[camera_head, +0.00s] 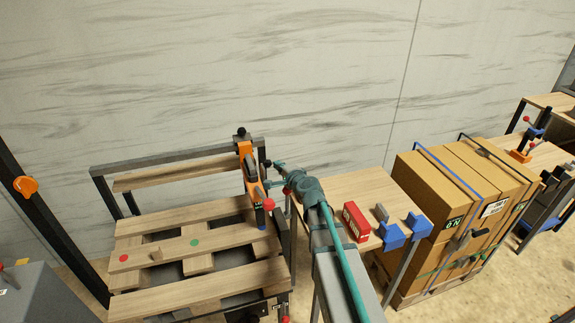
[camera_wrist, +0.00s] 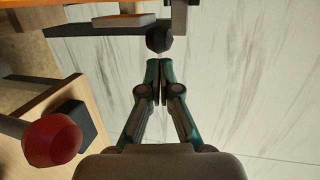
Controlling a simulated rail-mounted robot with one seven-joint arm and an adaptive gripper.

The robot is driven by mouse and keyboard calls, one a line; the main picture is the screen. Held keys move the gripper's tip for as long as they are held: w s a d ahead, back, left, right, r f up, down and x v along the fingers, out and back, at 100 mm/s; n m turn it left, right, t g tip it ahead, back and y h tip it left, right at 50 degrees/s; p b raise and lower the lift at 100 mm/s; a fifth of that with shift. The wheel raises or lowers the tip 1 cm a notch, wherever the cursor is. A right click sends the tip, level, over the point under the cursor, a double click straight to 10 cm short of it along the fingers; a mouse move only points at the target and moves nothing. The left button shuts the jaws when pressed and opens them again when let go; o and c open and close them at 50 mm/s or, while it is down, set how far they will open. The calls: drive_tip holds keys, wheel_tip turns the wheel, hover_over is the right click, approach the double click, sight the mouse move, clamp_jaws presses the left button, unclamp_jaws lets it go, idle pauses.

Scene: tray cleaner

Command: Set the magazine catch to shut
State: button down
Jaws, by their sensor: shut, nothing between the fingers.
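My gripper (camera_wrist: 160,68) is shut and empty. In the wrist view its fingertips point at a black ball knob (camera_wrist: 159,38), which appears just beyond them; I cannot tell whether they touch. In the head view my gripper (camera_head: 278,170) is at the right of an orange upright part (camera_head: 250,176). That part has a red ball (camera_head: 268,204) low down and a black knob (camera_head: 241,131) above. The red ball (camera_wrist: 50,140) is also large at left in the wrist view. No catch is labelled, so I cannot tell which part is the magazine catch.
A slatted wooden rack (camera_head: 165,213) carries a red disc (camera_head: 123,258), a small wooden peg (camera_head: 156,253) and a green disc (camera_head: 194,242). A table to the right holds a red box (camera_head: 356,222) and blue blocks (camera_head: 392,236). Strapped cartons (camera_head: 440,185) stand beyond it.

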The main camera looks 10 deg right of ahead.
drive_tip(key=shift+w+a+f, duration=0.1)
drive_tip(key=shift+w+a, duration=0.05)
drive_tip(key=shift+a, duration=0.1)
drive_tip(key=shift+w+a+r, duration=0.3)
drive_tip(key=shift+w+a, duration=0.05)
drive_tip(key=shift+w, duration=0.35)
